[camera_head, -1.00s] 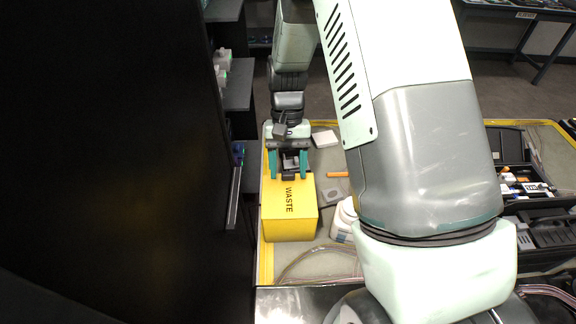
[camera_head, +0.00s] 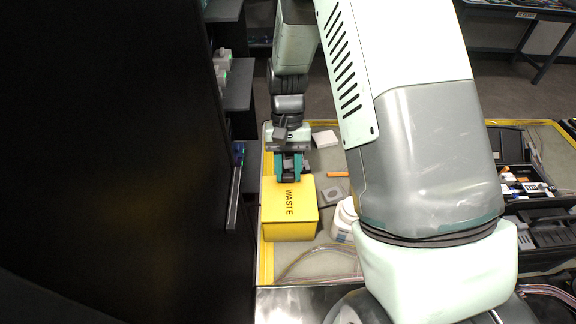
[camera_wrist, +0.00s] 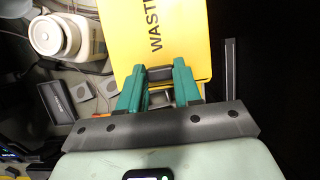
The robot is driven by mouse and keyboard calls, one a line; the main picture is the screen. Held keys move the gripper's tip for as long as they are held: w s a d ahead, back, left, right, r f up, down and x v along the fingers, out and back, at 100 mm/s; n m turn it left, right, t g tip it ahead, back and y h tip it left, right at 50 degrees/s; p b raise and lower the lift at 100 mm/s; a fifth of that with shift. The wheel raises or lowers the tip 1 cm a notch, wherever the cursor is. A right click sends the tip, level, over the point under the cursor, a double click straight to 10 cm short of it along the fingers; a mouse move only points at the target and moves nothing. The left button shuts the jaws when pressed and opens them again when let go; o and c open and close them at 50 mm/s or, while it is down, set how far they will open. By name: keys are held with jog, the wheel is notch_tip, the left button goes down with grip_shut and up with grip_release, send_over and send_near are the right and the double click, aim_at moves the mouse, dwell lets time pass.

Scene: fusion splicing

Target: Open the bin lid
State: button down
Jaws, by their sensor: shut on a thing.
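The yellow waste bin (camera_head: 290,225) stands on the bench with its lid (camera_head: 300,197), marked WASTE, lying flat and closed on top. The lid also shows in the wrist view (camera_wrist: 185,22). My gripper (camera_head: 289,180) is at the far edge of the lid. In the wrist view its teal fingers (camera_wrist: 159,88) are close together and shut on a dark lid handle (camera_wrist: 160,74) at that edge. The fingers hide part of the handle.
A white bottle (camera_head: 345,220) stands close to the right of the bin; it shows in the wrist view too (camera_wrist: 55,38). A grey plate (camera_head: 331,195) and an orange piece (camera_head: 337,174) lie nearby. A tall black panel (camera_head: 120,160) fills the left side.

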aim_at(290, 217)
jog(key=s, duration=0.9)
jog(key=shift+w, duration=0.1)
jog(key=c, duration=0.8)
grip_release()
jog(key=shift+o, duration=0.2)
jog(key=v, duration=1.1)
jog(key=shift+f, duration=0.1)
